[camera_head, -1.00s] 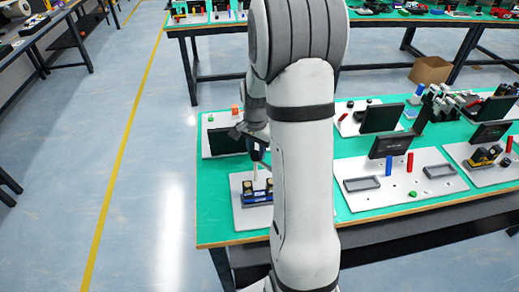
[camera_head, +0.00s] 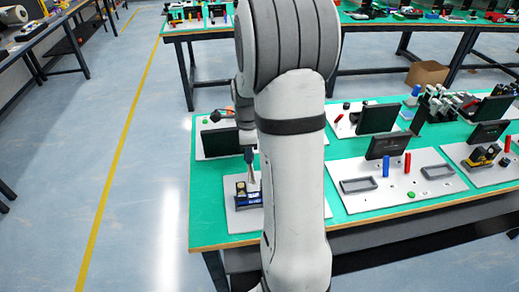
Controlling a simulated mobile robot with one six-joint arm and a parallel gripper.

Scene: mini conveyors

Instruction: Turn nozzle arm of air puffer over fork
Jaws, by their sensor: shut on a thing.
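My gripper (camera_head: 249,157) points down over the left end of the green table. It is shut, small in view and partly hidden by my arm. Just below its fingers is a thin pale upright piece (camera_head: 253,176), which seems to be held; I cannot tell surely whether it is the nozzle arm. It stands over a small blue and black device with yellow round parts (camera_head: 247,198) on a white board (camera_head: 233,216). My arm hides the right side of this device. I cannot make out a fork.
A dark screen (camera_head: 219,143) stands behind the gripper. To the right of my arm, a white board (camera_head: 365,203) holds grey trays, a blue post (camera_head: 386,166) and a red post (camera_head: 407,162). More devices stand farther right. The floor at left is clear.

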